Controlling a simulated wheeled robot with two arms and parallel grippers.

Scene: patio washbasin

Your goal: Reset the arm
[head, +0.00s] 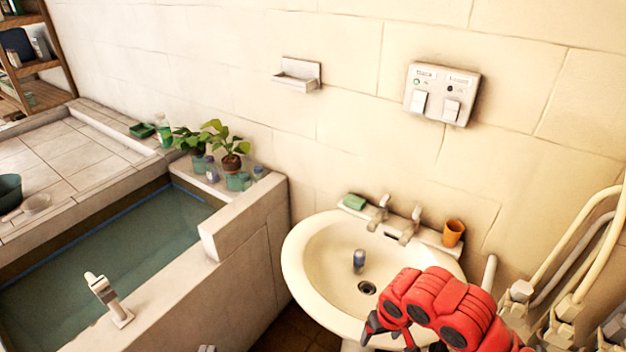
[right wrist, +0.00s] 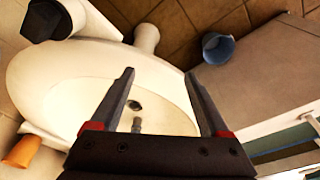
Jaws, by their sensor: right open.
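My right gripper (head: 404,338), on a red arm, is in front of the white washbasin (head: 308,262) at the lower right of the head view. In the right wrist view its two dark fingers (right wrist: 160,73) are spread apart with nothing between the tips, above the basin (right wrist: 60,85). My left gripper cannot be made out in the head view.
An orange cup (head: 453,233) and a green soap bar (head: 354,202) are on the basin's back ledge. Pale pipes (head: 575,250) stand at the right. A water-filled tub (head: 120,265) with potted plants (head: 230,160) on its edge is at left. A blue bucket (right wrist: 218,48) is on the floor.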

